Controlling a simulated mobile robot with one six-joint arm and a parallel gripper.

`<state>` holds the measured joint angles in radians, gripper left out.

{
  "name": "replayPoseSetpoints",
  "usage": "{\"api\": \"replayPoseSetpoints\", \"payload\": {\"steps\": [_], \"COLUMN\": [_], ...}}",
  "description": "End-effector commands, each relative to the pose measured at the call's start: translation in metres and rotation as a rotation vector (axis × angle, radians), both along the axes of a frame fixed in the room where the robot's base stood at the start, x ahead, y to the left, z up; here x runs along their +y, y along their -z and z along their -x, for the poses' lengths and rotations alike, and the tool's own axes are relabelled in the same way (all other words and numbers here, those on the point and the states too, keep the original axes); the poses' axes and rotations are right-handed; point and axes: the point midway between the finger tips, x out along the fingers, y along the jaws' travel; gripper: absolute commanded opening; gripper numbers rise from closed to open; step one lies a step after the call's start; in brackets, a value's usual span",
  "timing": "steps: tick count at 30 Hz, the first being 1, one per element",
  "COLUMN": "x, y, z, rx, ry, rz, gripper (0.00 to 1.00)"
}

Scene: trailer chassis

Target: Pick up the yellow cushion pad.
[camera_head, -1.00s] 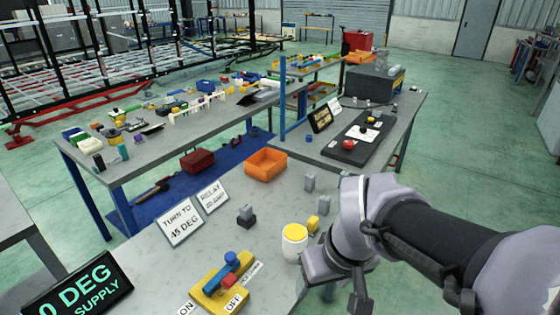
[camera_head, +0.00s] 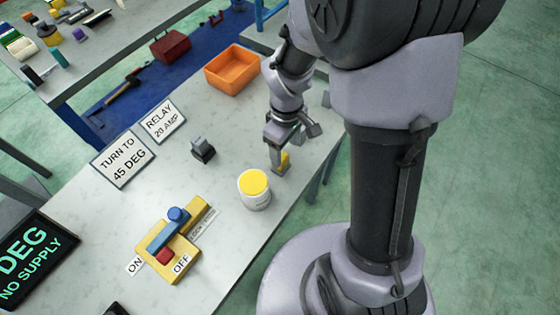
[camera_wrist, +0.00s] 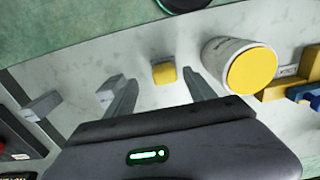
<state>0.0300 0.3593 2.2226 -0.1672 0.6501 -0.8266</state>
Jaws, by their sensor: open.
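The yellow cushion pad (camera_wrist: 164,73) is a small block lying on the grey tabletop, and in the wrist view it shows ahead of my open fingers, between their lines. In the head view the pad (camera_head: 285,160) is partly hidden by my gripper (camera_head: 279,150), which is above and beside it. In the wrist view my gripper (camera_wrist: 158,92) is open with nothing between its fingers. A white jar with a yellow lid (camera_head: 254,188) stands close to the pad; it also shows in the wrist view (camera_wrist: 238,66).
Grey blocks (camera_wrist: 108,92) stand to the left of the fingers in the wrist view. A yellow switch base with a blue lever (camera_head: 174,240), a dark grey block (camera_head: 202,149), two signs and an orange bin (camera_head: 232,70) share the table. The table's edge runs close by the pad.

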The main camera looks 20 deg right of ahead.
Motion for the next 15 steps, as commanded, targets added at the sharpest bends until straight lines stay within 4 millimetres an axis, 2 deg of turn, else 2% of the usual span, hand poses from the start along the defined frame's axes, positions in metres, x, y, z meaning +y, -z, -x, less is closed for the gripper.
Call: {"api": "replayPoseSetpoints", "payload": {"steps": [5, 11, 15], "x": [0.003, 0.011, 0.01], "y": [0.017, 0.056, 0.058], "z": [0.0, -0.001, -0.002], "rx": [0.0, 0.001, -0.001], "ry": [0.0, 0.002, 0.002], "rz": [0.0, 0.001, 0.0], "gripper": [0.64, 0.64, 0.64]}}
